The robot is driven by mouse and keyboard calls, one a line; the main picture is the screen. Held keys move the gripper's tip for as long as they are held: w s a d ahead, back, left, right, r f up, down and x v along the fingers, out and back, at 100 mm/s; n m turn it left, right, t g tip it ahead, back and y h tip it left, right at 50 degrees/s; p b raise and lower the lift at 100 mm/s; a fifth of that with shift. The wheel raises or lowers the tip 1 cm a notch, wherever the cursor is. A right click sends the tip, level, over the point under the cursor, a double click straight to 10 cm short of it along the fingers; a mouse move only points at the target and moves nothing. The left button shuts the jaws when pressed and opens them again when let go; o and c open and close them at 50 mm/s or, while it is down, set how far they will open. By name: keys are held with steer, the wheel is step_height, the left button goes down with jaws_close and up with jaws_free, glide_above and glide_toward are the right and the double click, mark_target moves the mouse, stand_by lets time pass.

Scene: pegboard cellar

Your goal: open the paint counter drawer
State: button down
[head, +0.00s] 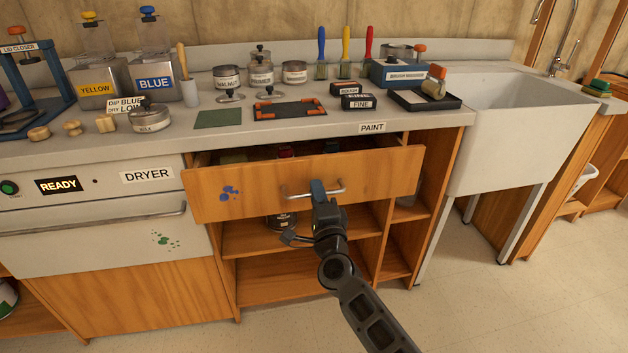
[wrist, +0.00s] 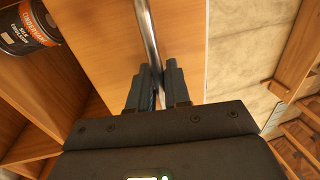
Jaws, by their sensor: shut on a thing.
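The paint counter drawer (head: 245,195) has a wooden front with a blue paint splat and stands partly pulled out under the counter's PAINT label (head: 372,128). Some contents show in the gap behind its front. Its metal bar handle (head: 300,194) runs across the front. My gripper (head: 318,188) is shut on the handle near its middle. In the wrist view, the two fingers of my gripper (wrist: 158,75) close around the bar handle (wrist: 149,35), with the wooden drawer front (wrist: 100,40) beyond.
Open wooden shelves (head: 260,237) with a can lie below the drawer. The dryer (head: 90,220) with its bar handle is at left. A white sink (head: 535,125) on legs stands at right. The countertop holds jars, brushes and trays. The floor (head: 480,310) at front right is clear.

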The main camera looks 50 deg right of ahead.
steer(key=r+p+v, duration=0.3)
steer(key=r+v, duration=0.1)
steer(key=v, duration=1.6)
steer(key=shift+s+a, duration=0.4)
steer(key=shift+s, duration=0.1)
steer(key=shift+f, duration=0.15)
steer(key=c, duration=1.3)
jaws_free()
steer(key=shift+c, duration=0.2)
steer(key=v, duration=0.7)
steer(key=shift+s+a+b, duration=0.25)
steer(key=shift+b, duration=0.15)
steer(key=s+a+r+n+g+y+p, duration=0.1)
steer(key=s+a+r+n+y+p, duration=0.2)
steer(key=n, duration=0.9)
steer(key=s+a+r+n+g+y+p, duration=0.1)
steer(key=s+a+r+n+y, duration=0.3)
steer(key=s, duration=1.2)
step_height(320, 180, up, 8)
steer(key=n+y+p, duration=0.1)
steer(key=n+y, duration=0.3)
steer(key=n, duration=0.4)
steer(key=shift+a+f+n+p, duration=0.25)
steer(key=shift+n+p, duration=0.15)
